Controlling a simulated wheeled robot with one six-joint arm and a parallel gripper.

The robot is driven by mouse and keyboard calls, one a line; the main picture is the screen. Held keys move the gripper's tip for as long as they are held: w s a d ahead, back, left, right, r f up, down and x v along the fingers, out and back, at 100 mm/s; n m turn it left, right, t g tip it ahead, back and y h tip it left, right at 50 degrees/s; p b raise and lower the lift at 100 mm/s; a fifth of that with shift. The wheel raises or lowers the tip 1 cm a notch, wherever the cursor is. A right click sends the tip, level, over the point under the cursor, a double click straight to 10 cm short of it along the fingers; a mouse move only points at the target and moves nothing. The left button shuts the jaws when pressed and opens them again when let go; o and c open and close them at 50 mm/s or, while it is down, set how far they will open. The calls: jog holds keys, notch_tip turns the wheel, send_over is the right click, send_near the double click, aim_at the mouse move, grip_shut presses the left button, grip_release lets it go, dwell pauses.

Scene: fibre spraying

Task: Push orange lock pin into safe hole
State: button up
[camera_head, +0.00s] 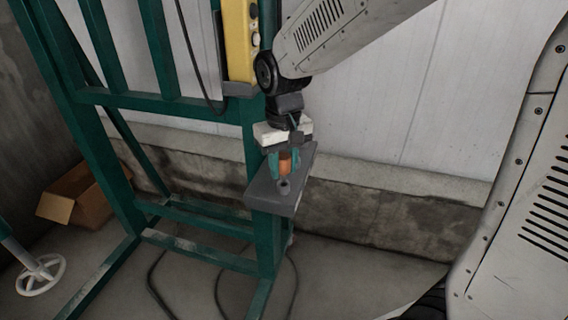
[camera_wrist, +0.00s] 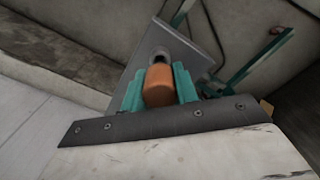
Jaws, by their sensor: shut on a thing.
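The orange lock pin (camera_head: 285,163) is held between the teal fingers of my gripper (camera_head: 285,170), above a dark grey plate (camera_head: 262,188) fixed on the green frame. In the wrist view the orange pin (camera_wrist: 158,84) sits between the two teal fingers (camera_wrist: 158,88), with a grey cylindrical end (camera_wrist: 160,55) beyond it at the plate (camera_wrist: 185,50). A small grey round piece (camera_head: 283,186) stands on the plate just below the pin. I cannot tell whether it is part of the pin or the hole's collar, and no open hole shows.
A green steel frame (camera_head: 262,230) carries the plate and a yellow control box (camera_head: 240,40) with a hanging black cable. A cardboard box (camera_head: 80,195) and a white handwheel (camera_head: 40,275) are at the left. A concrete ledge (camera_head: 380,200) runs behind.

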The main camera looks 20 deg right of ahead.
aim_at(284, 179)
jog(key=shift+f, duration=1.75)
jog(key=o, duration=1)
jog(key=shift+o, duration=0.2)
notch_tip(284, 179, up, 8)
jog(key=shift+f, duration=0.1)
